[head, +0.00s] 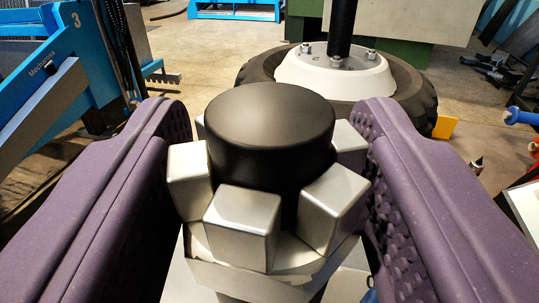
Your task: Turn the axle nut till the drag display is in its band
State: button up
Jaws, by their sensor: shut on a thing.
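The axle nut (241,222) is a silver castellated ring with several square lugs, in the middle of the head view. A black round axle end (270,125) stands up through its centre. My gripper (273,150) has two purple, bumpy fingers, one on the left and one on the right of the nut. They are shut on the nut, against its outer sides. The nut's far side is mostly hidden behind the axle end. No drag display shows in this view.
Behind the nut, a dark tyre (412,97) with a white hub (335,75) lies on the floor, a black post rising from the hub. A blue machine (45,95) stands at the left. Blue-ended parts (523,117) are at the right edge. Bare floor (205,65) lies between.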

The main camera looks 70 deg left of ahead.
aim_at(280, 279)
jog(key=o, duration=1)
jog(key=shift+c, duration=0.2)
jog(key=p+v, duration=0.1)
jog(key=v, duration=0.6)
jog(key=shift+s+d, duration=0.1)
jog(key=shift+d, duration=0.25)
jog(key=shift+r, duration=0.15)
